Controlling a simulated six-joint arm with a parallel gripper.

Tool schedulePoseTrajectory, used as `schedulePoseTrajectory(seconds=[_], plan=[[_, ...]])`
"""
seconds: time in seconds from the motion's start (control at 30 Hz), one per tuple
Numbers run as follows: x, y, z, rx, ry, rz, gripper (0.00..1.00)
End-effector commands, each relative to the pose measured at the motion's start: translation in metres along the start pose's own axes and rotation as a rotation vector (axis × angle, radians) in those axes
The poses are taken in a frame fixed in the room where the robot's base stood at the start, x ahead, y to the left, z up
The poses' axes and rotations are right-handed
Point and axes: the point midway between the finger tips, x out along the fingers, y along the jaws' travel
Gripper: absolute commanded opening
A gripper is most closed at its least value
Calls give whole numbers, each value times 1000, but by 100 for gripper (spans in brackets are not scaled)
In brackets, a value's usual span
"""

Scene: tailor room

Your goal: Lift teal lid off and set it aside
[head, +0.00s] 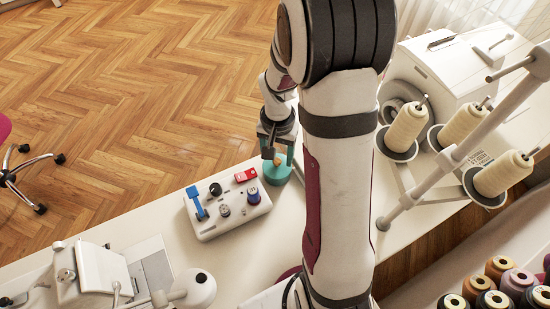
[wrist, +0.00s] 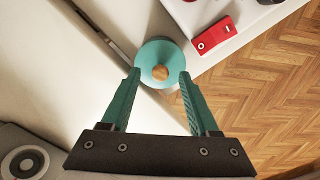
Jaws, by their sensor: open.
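The teal lid (wrist: 155,52) is round with a wooden knob (wrist: 160,73) on top. In the wrist view it lies just beyond my gripper (wrist: 159,75), whose two teal fingers are open with the knob between their tips in the picture; I cannot tell the height gap. In the head view the teal container (head: 277,172) stands on the table at the right end of the white board, and my gripper (head: 277,158) is right above it, partly covering the lid. My gripper holds nothing.
The white board (head: 228,222) with a blue lever (head: 196,203), knobs and a red block (head: 245,175) lies left of the container. A sewing machine (head: 100,275) stands at the lower left. Thread cones (head: 405,127) stand at the right. The table edge and floor lie close behind the container.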

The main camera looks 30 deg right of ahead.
Motion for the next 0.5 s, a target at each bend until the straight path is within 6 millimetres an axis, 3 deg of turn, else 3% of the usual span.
schedulePoseTrajectory(seconds=[0.1, 0.3, 0.5], plan=[[12, 0, 0, 0, 0, 1, 61], [13, 0, 0, 0, 1, 0, 61], [13, 0, 0, 0, 1, 0, 25]])
